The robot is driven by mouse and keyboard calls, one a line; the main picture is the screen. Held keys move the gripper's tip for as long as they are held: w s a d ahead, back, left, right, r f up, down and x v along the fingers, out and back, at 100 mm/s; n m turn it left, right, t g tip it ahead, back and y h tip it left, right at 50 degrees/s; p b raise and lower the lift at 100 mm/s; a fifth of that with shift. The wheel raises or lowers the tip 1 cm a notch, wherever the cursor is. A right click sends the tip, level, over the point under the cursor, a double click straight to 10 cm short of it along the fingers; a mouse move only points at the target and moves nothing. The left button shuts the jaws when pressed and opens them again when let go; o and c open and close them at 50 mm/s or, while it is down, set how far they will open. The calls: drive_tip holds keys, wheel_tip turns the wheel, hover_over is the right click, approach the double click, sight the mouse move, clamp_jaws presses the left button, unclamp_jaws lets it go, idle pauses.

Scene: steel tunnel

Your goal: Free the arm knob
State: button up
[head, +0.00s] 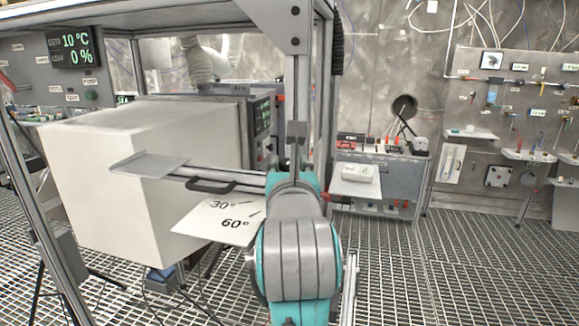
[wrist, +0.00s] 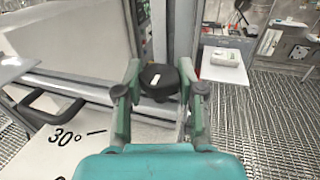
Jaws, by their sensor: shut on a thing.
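The arm knob (wrist: 158,82) is black with a white mark on its top, and it sits between my fingers in the wrist view. My gripper (wrist: 160,72) is shut on it, with one finger at each side. A white angle plate (wrist: 62,140) marked 30° lies to the left below the fingers. In the head view the angle plate (head: 222,222) also shows 60°. A metal arm (head: 225,175) with a black handle (head: 210,186) and a flat plate (head: 150,165) at its end runs leftward. My own arm hides the knob and fingers in the head view.
A large white box (head: 110,180) stands at the left inside a metal frame with an upright post (head: 297,85). A side table (head: 355,182) with a white device (head: 357,173) stands behind to the right. The grated floor (head: 450,270) at the right is clear.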

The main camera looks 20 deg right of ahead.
drive_tip(key=shift+n+y, duration=0.3)
drive_tip(key=shift+y, duration=0.1)
drive_tip(key=o, duration=1.2)
drive_tip(key=shift+c, duration=0.2)
drive_tip(key=shift+r, duration=4.95)
